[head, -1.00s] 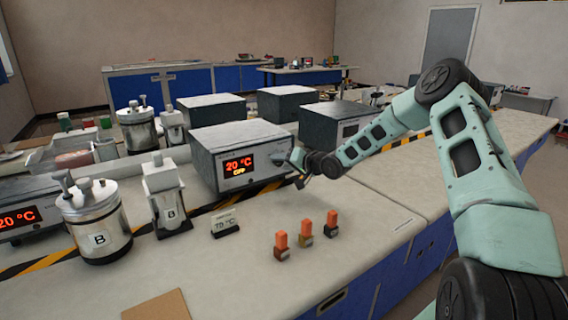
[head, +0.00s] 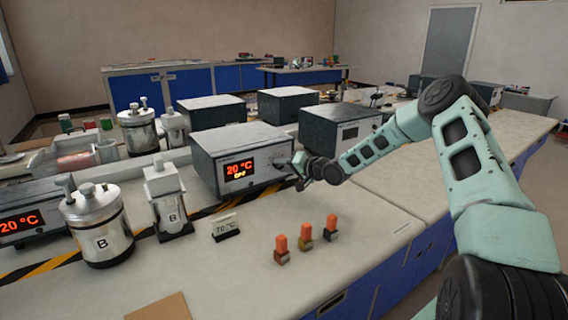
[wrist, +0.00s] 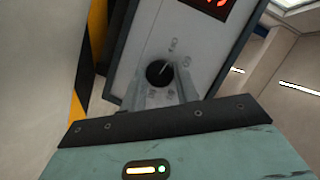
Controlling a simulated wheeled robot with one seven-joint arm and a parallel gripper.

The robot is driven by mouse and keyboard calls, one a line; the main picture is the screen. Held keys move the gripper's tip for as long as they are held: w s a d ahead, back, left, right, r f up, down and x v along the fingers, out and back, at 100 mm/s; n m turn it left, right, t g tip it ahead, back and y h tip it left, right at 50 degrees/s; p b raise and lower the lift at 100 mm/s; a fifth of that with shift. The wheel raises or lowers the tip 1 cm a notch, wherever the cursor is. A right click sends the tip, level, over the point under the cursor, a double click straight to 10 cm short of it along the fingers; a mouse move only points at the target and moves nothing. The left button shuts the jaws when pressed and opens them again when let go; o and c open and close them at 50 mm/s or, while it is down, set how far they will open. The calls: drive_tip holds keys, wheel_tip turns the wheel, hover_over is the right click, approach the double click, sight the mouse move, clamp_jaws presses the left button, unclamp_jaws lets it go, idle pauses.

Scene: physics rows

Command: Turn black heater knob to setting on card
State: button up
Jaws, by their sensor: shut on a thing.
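The heater box (head: 226,161) stands on the bench, its display (head: 240,170) lit in red and reading 20 °C with a smaller line that looks like OFF. Its black knob (wrist: 158,72) shows in the wrist view with a pale pointer line and printed marks around it. My gripper (wrist: 159,84) is shut on the knob, one finger on each side. In the head view my gripper (head: 290,166) is at the right of the heater's front and hides the knob. The small card (head: 226,228) stands on the bench in front and appears to read 70 °C.
Several orange-topped pieces (head: 305,233) stand in front. More grey boxes (head: 340,130) stand behind. The bench at front right is clear.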

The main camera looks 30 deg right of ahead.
drive_tip(key=shift+d+f+m+t+y+p, duration=0.1)
drive_tip(key=shift+m+t+y+p, duration=0.3)
drive_tip(key=shift+m, duration=0.7)
drive_tip(key=m, duration=0.2)
drive_tip(key=m+t+y+b, duration=0.1)
drive_tip(key=shift+f+m, duration=0.35)
drive_tip(key=shift+m, duration=0.05)
drive_tip(key=m+t+b, duration=0.1)
drive_tip(key=m, duration=0.1)
drive_tip(key=m+t+b, duration=0.1)
drive_tip(key=m+b, duration=0.1)
drive_tip(key=m, duration=0.1)
drive_tip(key=shift+f, duration=0.2)
drive_tip(key=shift+m+t+b, duration=0.7)
drive_tip(key=shift+m+b, duration=0.35)
drive_tip(key=shift+m, duration=1.05)
drive_tip(key=shift+h, duration=0.3)
drive_tip(key=o, duration=1)
